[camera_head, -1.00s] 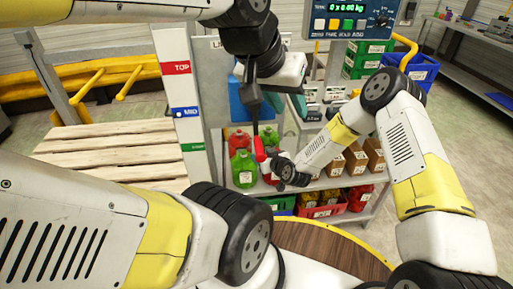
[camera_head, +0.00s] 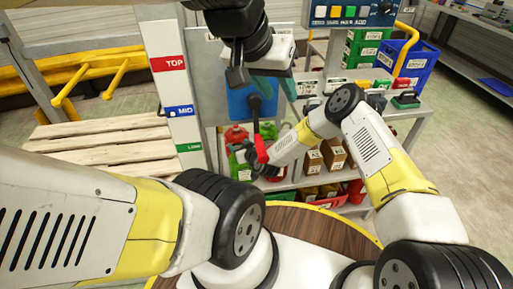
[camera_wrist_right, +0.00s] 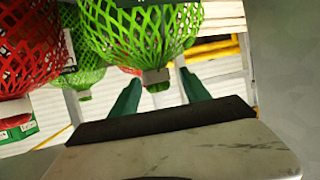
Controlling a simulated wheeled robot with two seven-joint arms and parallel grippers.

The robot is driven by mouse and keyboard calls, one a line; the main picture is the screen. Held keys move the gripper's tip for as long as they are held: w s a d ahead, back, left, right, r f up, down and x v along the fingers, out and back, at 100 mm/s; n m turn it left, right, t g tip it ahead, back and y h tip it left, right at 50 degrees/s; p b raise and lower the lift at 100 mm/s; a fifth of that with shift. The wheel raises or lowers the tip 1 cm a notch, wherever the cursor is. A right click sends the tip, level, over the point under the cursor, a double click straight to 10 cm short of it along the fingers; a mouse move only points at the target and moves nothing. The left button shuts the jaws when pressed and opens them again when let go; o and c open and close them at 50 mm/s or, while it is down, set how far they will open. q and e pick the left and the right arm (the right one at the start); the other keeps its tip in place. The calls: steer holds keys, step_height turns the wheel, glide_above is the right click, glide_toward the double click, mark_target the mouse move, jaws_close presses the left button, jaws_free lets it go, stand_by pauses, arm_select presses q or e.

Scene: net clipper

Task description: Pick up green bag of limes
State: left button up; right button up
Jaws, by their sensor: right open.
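A green net bag (camera_wrist_right: 140,28) hangs large at the top middle of the right wrist view. Its pale clip end points down between the two teal fingers of my right gripper (camera_wrist_right: 160,80). The gripper is open; I cannot tell how far beyond the fingertips the bag lies. In the head view, a green bag (camera_head: 242,168) shows on the shelf rack, partly covered by my right arm, and the right fingers are hidden. My left gripper (camera_head: 277,92) is at the upper middle, its teal fingers apart and empty.
A red net bag (camera_wrist_right: 28,50) hangs close on the left in the right wrist view, with another green net bag (camera_wrist_right: 85,78) behind. Shelves hold cartons (camera_head: 333,153) and a red crate (camera_head: 356,191). A round wooden table (camera_head: 315,225) lies in front.

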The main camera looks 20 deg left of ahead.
steer(key=shift+w+a+f, duration=0.1)
steer(key=shift+w+a, duration=0.1)
steer(key=shift+a, duration=0.05)
steer(key=shift+c, duration=0.4)
jaws_close()
stand_by(0.9)
